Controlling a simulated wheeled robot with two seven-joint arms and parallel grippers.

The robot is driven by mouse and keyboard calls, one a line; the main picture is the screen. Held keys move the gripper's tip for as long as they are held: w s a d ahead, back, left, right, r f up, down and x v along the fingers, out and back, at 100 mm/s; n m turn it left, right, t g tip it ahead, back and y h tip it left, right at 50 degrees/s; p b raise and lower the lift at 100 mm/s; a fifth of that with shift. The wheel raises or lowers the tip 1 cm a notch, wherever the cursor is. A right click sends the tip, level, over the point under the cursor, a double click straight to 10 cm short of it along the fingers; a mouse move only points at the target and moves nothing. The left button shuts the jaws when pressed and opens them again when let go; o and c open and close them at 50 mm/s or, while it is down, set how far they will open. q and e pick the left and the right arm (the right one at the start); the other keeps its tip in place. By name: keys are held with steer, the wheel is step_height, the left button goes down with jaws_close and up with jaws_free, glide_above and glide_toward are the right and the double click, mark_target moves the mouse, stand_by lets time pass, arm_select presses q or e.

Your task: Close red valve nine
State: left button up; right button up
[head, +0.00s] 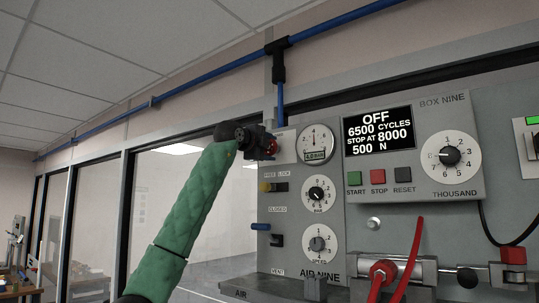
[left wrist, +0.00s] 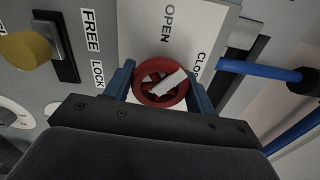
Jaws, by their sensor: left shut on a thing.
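The red valve (head: 272,147) is a small round handwheel at the upper left of the AIR NINE panel, below the blue drop pipe. My left gripper (head: 262,143) is at it, with the green-sleeved arm reaching up from below. In the left wrist view, the red wheel (left wrist: 141,92) sits between the two blue fingers (left wrist: 160,88), which are shut on its rim. A white bar lies slantwise across the wheel. The plate behind reads OPEN and a partly hidden word starting "CLO". My right gripper is not in view.
A yellow knob (head: 266,187) by the FREE and LOCK labels sits just below the valve. A pressure gauge (head: 315,143) and two dials are to its right. Box nine's display (head: 379,130) reads OFF, 6500 cycles, stop at 8000.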

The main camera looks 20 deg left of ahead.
arm_select(q)
steer(key=m, duration=0.1)
steer(key=m+b, duration=0.1)
steer(key=m, duration=0.1)
steer(key=m+b, duration=0.1)
steer(key=shift+f+m, duration=0.25)
steer(key=shift+m, duration=0.05)
steer(key=m+b, duration=0.1)
steer(key=m, duration=0.3)
steer(key=shift+d, duration=0.1)
steer(key=shift+m, duration=0.8)
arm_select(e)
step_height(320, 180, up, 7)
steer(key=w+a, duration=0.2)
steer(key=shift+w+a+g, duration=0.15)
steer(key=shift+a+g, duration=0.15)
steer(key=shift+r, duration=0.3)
arm_select(q)
steer(key=o, duration=1)
steer(key=shift+r, duration=0.1)
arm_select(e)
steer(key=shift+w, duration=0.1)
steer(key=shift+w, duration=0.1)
